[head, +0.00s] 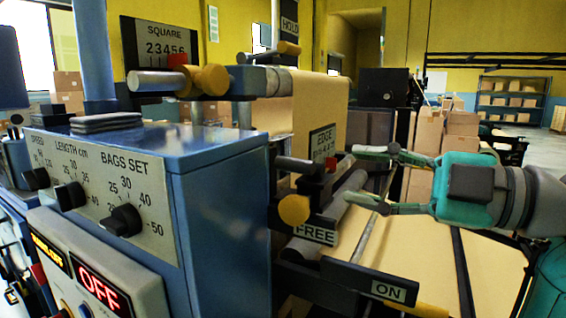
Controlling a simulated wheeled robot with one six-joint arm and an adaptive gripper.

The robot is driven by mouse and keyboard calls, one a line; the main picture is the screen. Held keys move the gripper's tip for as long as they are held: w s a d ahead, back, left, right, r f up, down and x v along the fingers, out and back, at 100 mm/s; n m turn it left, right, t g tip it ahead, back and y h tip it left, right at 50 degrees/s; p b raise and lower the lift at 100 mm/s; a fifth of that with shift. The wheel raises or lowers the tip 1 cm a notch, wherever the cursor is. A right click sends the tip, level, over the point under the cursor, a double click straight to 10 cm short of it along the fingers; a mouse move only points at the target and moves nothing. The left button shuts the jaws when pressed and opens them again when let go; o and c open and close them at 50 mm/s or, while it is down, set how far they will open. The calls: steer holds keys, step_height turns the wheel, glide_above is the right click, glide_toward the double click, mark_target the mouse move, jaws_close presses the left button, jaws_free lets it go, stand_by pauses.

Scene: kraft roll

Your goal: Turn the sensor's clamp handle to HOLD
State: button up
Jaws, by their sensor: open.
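The edge sensor unit, a black block (316,184) with a red pointer, sits below the EDGE scale plate (322,146) in the middle of the head view. A round yellow knob (294,210) shows on its near side, just above the FREE plate (315,235). A grey-ended black bar (296,165) sticks out to its left. I cannot tell which of these is the clamp handle. A HOLD plate (289,20) shows higher up, partly cut by the frame. My gripper (354,174) is open and empty, right of the block, its fingers pointing left.
The blue machine cabinet (222,190) with dials fills the left. A second yellow knob (208,80) sits under the SQUARE plate (168,40). A roller (343,203) and kraft web (400,238) lie below my gripper. An ON plate (388,291) is at the front.

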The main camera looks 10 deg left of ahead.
mark_target(298, 166)
steer(key=x, duration=0.9)
steer(key=shift+w+a, duration=0.1)
steer(key=shift+a, duration=0.25)
steer(key=shift+f, duration=0.1)
jaws_close()
